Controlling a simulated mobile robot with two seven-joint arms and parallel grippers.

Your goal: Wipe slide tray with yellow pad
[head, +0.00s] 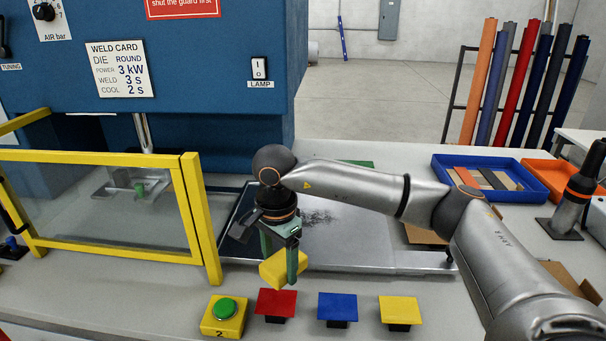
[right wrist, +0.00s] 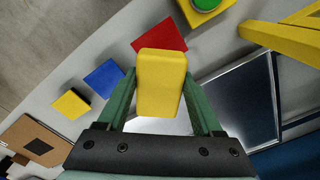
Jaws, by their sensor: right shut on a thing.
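My right gripper (head: 279,270) points down and is shut on a yellow pad (head: 272,272), a thick block. The right wrist view shows the pad (right wrist: 161,82) between the two green fingers. The slide tray (head: 375,258) is a flat silver plate behind and under my right arm, with dark specks scattered over its middle. The pad appears near the tray's front left edge; I cannot tell whether it touches anything. My arm hides part of the tray. The tray's framed end also shows in the right wrist view (right wrist: 238,100). My left gripper is out of view.
A red (head: 276,303), a blue (head: 338,308) and a yellow square (head: 400,309) on black bases stand along the front, beside a green button box (head: 223,316). A yellow-framed guard (head: 203,220) stands left. A blue bin (head: 440,164) is at back right.

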